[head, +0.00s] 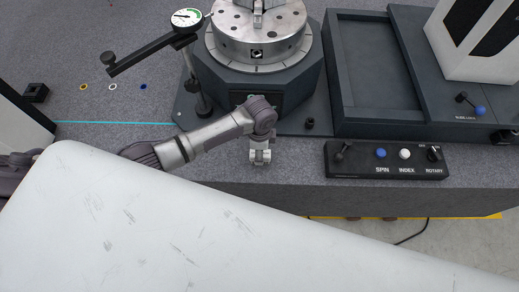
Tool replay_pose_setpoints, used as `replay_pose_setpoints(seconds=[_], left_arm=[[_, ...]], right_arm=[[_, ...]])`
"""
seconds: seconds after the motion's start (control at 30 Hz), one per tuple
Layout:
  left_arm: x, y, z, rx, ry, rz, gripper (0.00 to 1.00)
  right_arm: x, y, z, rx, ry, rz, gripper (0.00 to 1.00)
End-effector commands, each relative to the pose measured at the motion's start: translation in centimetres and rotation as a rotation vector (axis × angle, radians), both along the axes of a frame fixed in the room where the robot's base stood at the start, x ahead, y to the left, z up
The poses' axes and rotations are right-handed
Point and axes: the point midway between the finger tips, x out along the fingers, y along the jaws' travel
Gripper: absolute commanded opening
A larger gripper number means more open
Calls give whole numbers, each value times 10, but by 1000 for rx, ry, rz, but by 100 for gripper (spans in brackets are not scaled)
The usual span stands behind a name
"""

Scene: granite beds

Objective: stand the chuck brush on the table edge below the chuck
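The chuck (259,28) is a round silver disc with holes, on a dark eight-sided base at the top middle of the head view. The grey granite table (225,178) has its front edge below it. My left arm comes in from the left, and its gripper (260,158) points down over the table near the front edge, just below the chuck base. It is small and seen from above, so its opening and any held thing are unclear. I cannot make out the chuck brush. My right gripper is not in view.
A dial gauge (187,18) on a post stands left of the chuck. A control box (386,160) with buttons sits at right, in front of a dark tray (362,65). A large scratched white surface (150,225) covers the foreground. A small black knob (310,123) lies near the base.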

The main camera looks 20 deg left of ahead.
Motion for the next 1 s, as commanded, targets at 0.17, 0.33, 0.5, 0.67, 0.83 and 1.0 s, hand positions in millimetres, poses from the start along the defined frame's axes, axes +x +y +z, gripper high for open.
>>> replay_pose_setpoints(seconds=[0.17, 0.33, 0.5, 0.67, 0.83, 1.0], left_arm=[[0, 0, 2, 0, 0, 0, 59], [1, 0, 18, -2, -4, -1, 59], [2, 0, 54, -3, -5, -1, 59], [1, 0, 88, -2, -5, -2, 59], [1, 0, 112, -1, -2, 0, 59], [0, 0, 122, 0, 0, 0, 59]], right_arm=[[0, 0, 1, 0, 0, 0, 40], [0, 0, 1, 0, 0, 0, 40], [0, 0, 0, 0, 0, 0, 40], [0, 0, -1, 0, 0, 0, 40], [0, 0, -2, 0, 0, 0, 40], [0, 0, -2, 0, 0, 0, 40]])
